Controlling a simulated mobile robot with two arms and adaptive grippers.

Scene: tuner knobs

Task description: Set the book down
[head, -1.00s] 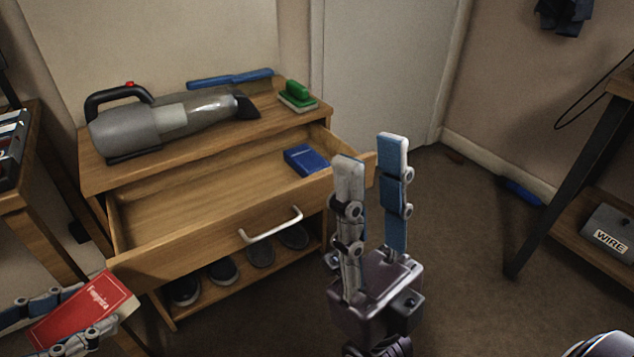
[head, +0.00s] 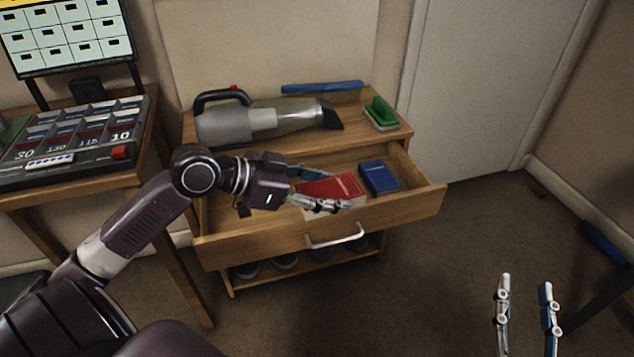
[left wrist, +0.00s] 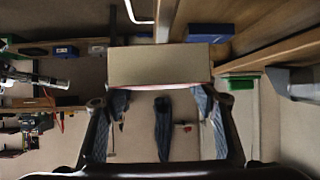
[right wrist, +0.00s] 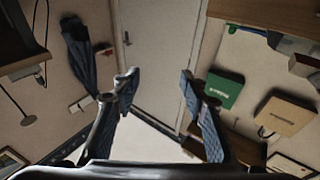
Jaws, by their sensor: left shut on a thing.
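A red book (head: 330,186) is held in my left gripper (head: 336,192), whose fingers lie along its two sides. The book is over the open drawer (head: 270,240); I cannot tell whether it touches the drawer floor. In the left wrist view a plain tan face of the book (left wrist: 160,66) shows beyond the fingers. A blue book (head: 380,177) lies in the drawer just right of the red one. My right gripper (head: 526,288) is open and empty over the floor, right of the drawer; its spread fingers also show in the right wrist view (right wrist: 156,82).
The drawer handle (head: 335,237) sticks out in front. A desk with a control panel (head: 70,145) stands left.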

